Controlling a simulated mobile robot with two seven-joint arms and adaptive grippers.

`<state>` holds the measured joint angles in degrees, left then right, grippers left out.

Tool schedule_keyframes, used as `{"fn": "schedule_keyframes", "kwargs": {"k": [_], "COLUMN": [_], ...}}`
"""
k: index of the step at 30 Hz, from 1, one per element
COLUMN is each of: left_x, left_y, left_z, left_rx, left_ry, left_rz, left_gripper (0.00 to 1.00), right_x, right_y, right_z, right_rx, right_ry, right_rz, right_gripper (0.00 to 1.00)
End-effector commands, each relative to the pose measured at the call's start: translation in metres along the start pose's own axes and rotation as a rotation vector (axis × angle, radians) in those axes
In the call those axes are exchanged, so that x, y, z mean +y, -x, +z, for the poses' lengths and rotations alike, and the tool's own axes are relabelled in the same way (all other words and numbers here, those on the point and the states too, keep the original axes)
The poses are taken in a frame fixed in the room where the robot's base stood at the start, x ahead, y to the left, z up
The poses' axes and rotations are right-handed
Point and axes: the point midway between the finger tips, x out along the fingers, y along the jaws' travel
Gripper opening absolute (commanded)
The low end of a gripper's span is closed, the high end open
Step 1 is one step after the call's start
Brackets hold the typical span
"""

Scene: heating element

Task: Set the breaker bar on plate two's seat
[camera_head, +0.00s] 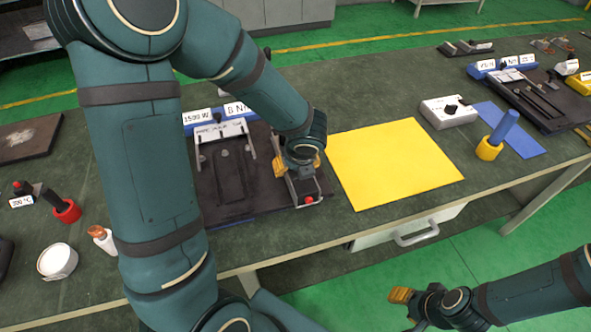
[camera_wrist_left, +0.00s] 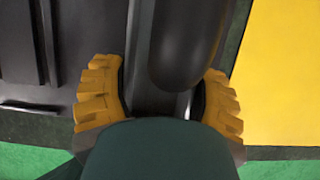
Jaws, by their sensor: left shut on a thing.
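A black plate (camera_head: 208,185) with a heating-element outline lies at the table's middle left. Its blue label block (camera_head: 190,117) stands behind it, with "1500 W" and "8 N" readable. My left gripper (camera_head: 298,172) is over the plate's right side, shut on a dark bar-like thing, probably the breaker bar. In the left wrist view a dark rounded bar (camera_wrist_left: 182,45) runs between its yellow fingers (camera_wrist_left: 160,100). A grey metal part with a red tip (camera_head: 309,199) shows below the gripper. Whether the bar rests on a seat is hidden. My right gripper (camera_head: 402,296) is off the table's front, its opening unclear.
A yellow mat (camera_head: 393,163) lies bare right of the plate. A white box with a black knob (camera_head: 448,112), a blue handle in a yellow holder (camera_head: 497,138) and another black plate (camera_head: 545,112) lie farther right. A red holder (camera_head: 67,211) and a white pot (camera_head: 57,262) stand left.

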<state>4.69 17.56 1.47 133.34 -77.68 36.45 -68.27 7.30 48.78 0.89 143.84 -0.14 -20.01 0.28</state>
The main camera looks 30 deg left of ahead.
Motion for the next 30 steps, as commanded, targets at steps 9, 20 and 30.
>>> {"fn": "schedule_keyframes", "kwargs": {"k": [9,20,30], "left_x": [-0.0003,0.0001,-0.0002], "left_y": [-0.0039,-0.0069,0.001], "left_z": [-0.0013,-0.0029,-0.0008], "left_rx": [-0.001,0.0,-0.001], "left_ry": [0.001,0.001,0.001], "left_rz": [-0.001,0.0,-0.001], "left_gripper": [0.2,0.99,0.99], "right_x": [0.0006,0.0016,-0.0004], "right_y": [-0.0017,-0.0044,0.0011], "right_z": [-0.0005,-0.0009,-0.0005], "right_rx": [0.002,0.003,0.001], "right_ry": [0.0,0.0,0.0], "right_rz": [0.0,0.0,0.0], "right_gripper": [0.45,0.45,0.45]}}
